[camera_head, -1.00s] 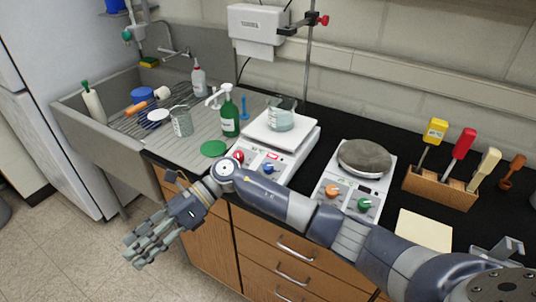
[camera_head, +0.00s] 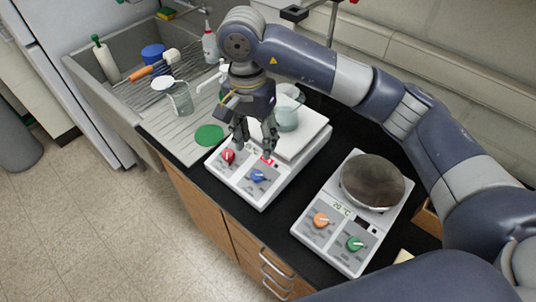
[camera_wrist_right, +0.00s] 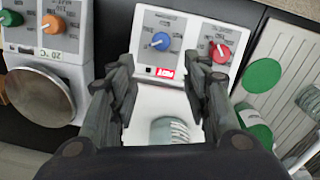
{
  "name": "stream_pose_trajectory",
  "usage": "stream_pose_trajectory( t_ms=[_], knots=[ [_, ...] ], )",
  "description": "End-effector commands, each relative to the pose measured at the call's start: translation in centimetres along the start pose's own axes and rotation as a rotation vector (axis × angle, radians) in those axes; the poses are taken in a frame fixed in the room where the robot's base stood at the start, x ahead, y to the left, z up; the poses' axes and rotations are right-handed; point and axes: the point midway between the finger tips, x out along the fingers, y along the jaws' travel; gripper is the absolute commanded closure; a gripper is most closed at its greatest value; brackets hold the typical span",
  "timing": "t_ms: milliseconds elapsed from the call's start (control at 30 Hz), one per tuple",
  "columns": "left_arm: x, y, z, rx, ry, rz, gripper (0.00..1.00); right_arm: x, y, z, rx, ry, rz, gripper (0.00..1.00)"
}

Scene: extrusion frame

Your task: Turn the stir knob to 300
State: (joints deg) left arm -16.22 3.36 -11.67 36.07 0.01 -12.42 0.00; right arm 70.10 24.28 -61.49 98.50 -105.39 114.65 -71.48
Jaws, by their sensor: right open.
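The nearer-to-sink stirrer hotplate (camera_head: 290,163) has a red knob (camera_head: 228,156) and a blue knob (camera_head: 259,175) on its front panel. A beaker (camera_head: 287,115) stands on its white top. The second hotplate (camera_head: 330,258) has an orange knob (camera_head: 321,220) and a green knob (camera_head: 354,243). Labels are too small to tell which knob is for stirring. My right gripper (camera_head: 256,148) is open and points down over the first hotplate, behind its knobs. In the right wrist view the blue knob (camera_wrist_right: 161,41) and red knob (camera_wrist_right: 220,52) lie beyond the open fingers, untouched.
A round grey object (camera_head: 373,182) covers the second hotplate's top. A green disc (camera_head: 209,135) lies on the drainboard left of the first hotplate. A glass beaker (camera_head: 180,99) stands in the sink area. The counter strip between the hotplates is clear.

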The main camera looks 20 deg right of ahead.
Motion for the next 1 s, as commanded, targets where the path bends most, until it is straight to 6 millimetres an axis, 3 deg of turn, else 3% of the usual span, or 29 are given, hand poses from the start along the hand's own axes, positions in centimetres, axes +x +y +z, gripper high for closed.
stream_pose_trajectory(
  t_ms=[233,367,467,733,1000],
  knots=[
    [-2.0,-2.5,3.5,0.005,-0.054,-0.029,0.54,3.3,0.1,0.1,0.002,-0.006,0.006,0.56],
    [-3.1,-3.1,4.5,0.007,-0.07,-0.036,0.54,5.7,0.2,0.1,0.003,-0.007,0.006,0.56],
    [-3.7,-2.6,4.0,0.005,-0.064,-0.031,0.54,7.5,0.2,0.2,0.002,-0.008,0.006,0.56],
    [-4.3,-0.5,0.3,0.004,-0.009,-0.005,0.54,10.3,0.0,0.1,0.002,-0.005,0.001,0.56],
    [-4.3,-1.4,1.1,0.008,-0.024,-0.016,0.54,10.6,0.0,0.1,0.002,-0.005,0.0,0.56]
  ],
)
